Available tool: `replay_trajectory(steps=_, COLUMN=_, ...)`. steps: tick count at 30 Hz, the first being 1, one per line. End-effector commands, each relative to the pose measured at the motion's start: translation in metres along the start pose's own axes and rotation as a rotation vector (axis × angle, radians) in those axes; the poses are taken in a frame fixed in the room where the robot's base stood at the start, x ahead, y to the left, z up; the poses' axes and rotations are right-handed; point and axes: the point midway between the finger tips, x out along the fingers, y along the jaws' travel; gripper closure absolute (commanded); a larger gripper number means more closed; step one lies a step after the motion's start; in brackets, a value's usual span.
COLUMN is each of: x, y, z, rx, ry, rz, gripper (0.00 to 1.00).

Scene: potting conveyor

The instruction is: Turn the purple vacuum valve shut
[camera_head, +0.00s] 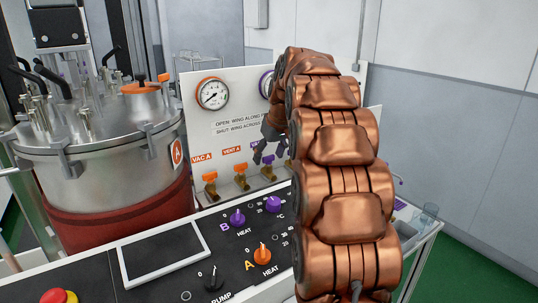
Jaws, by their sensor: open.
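A row of small valves stands at the foot of the white panel. Two have orange wings, under the labels VAC A and VENT A. Right of them is a valve with a purple wing (269,160) on a brass-coloured body, directly below my gripper. My copper arm hides the panel further right, including any other valves there.
A steel vessel (95,150) with a red band stands at left. A dark control panel (200,262) with purple and orange knobs lies in front. An orange-rimmed gauge (212,93) is above the valves. A clear glass (429,213) stands at right.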

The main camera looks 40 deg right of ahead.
Motion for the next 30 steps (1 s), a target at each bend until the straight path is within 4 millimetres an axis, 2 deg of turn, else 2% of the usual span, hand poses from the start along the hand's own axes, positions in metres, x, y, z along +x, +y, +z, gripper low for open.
replay_trajectory(steps=6, x=-0.001, y=0.0, z=0.0, rx=0.0, ry=0.0, rz=0.0, gripper=0.32)
replay_trajectory(steps=10, x=-0.01, y=0.0, z=-0.001, rx=0.0, ry=0.002, rz=0.0, gripper=0.32)
replay_trajectory(steps=21, x=-0.071, y=0.0, z=-0.001, rx=-0.001, ry=0.004, rz=0.0, gripper=0.32)
replay_trajectory(steps=30, x=-0.107, y=0.0, z=-0.001, rx=-0.001, ry=0.002, rz=0.001, gripper=0.32)
